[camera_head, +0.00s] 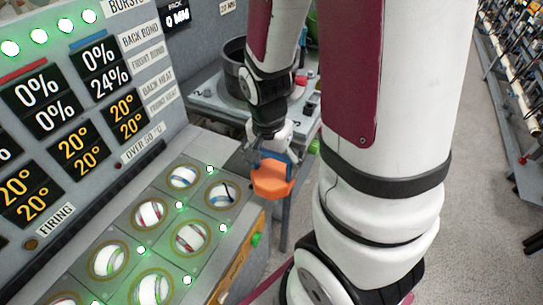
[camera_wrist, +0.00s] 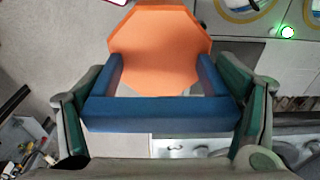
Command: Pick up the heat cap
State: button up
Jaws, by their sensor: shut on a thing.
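The heat cap is an orange octagonal plate (camera_head: 272,181) with a blue handle (camera_wrist: 160,114). In the wrist view the orange plate (camera_wrist: 160,48) is beyond the handle, and the handle spans the space between the green-padded fingers. My gripper (camera_wrist: 160,112) is shut on the blue handle. In the head view the cap hangs in the air at the end of my arm, off the right end of the console. My gripper is partly hidden there behind my arm and the handle.
A grey console (camera_head: 232,168) with several round ball ports and green lights lies left of the cap. A display panel (camera_head: 70,110) rises behind it. A bench with a dark round pot (camera_head: 236,66) stands behind.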

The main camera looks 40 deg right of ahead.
jog(key=shift+s+a+r+p, duration=0.1)
jog(key=shift+s+p, duration=0.95)
jog(key=shift+p, duration=1.2)
